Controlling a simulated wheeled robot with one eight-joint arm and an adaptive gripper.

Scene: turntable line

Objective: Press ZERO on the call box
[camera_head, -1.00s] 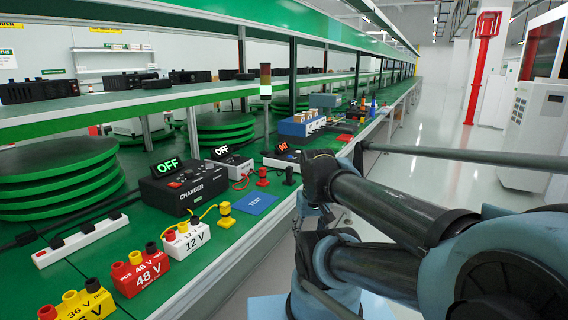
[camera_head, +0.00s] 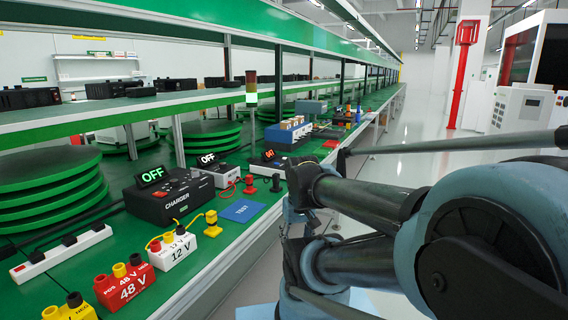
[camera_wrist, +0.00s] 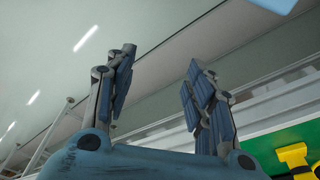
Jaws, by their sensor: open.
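No call box can be made out for certain, and no ZERO lettering is legible. My gripper (camera_wrist: 158,72) is open in the wrist view, its two jointed fingers well apart with nothing between them. In the head view my arm fills the lower right, beside the bench's front edge, and the fingers cannot be made out there. On the green bench stand a black charger (camera_head: 165,196) with a lit OFF display, a grey unit (camera_head: 216,174) also showing OFF, and a dark unit with a red display (camera_head: 269,155).
A white 12 V block (camera_head: 172,251), a red 48 V block (camera_head: 126,286) and a blue TEST mat (camera_head: 242,210) lie along the bench front. A green-edged shelf (camera_head: 150,108) overhangs the back. A red post (camera_head: 463,80) stands right, across a clear floor.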

